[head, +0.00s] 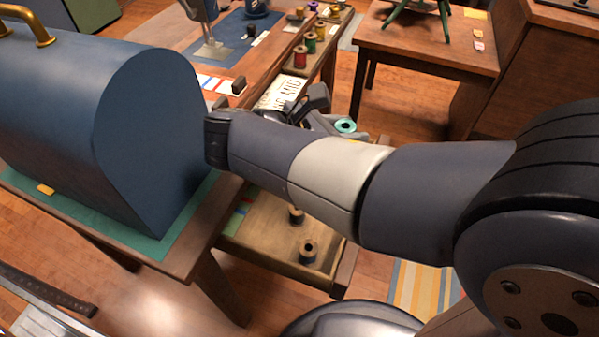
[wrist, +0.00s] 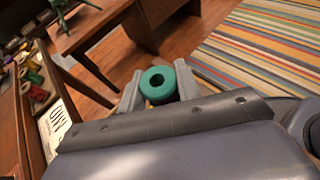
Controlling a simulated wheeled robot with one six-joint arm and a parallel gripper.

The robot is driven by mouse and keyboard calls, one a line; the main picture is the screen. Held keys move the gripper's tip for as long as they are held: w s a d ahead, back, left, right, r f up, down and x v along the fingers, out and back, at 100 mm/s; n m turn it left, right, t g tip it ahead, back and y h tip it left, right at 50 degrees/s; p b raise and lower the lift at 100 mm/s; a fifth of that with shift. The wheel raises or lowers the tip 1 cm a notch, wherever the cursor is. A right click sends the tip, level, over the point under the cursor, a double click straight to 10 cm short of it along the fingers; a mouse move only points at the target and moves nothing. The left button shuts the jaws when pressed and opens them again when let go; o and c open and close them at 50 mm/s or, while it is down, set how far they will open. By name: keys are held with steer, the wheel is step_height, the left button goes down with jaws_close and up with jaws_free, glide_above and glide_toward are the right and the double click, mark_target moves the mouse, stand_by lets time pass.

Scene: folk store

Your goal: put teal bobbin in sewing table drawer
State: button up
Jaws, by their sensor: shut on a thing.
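The teal bobbin (head: 346,126) is held in my gripper (head: 338,124), up and to the right of the pulled-out drawer. In the wrist view the bobbin (wrist: 159,96) sits between the two grey fingers of my gripper (wrist: 158,82), its hole facing the camera. The drawer (head: 262,240) is open on the right side of the wooden sewing table (head: 190,258). My arm hides the middle of the drawer.
A large blue sewing machine cover (head: 150,130) with a brass handle stands on the table at left. A printed white card (head: 280,92) lies beyond my wrist. A small wooden table (head: 425,50) stands at back right. A striped rug (head: 418,285) lies on the floor.

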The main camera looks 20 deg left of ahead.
step_height(320, 180, down, 10)
steer(key=b, duration=0.5)
steer(key=shift+r, duration=0.2)
steer(key=shift+f, duration=0.15)
steer(key=shift+f, duration=0.15)
steer(key=shift+f, duration=0.45)
steer(key=o, duration=1)
steer(key=shift+c, duration=0.2)
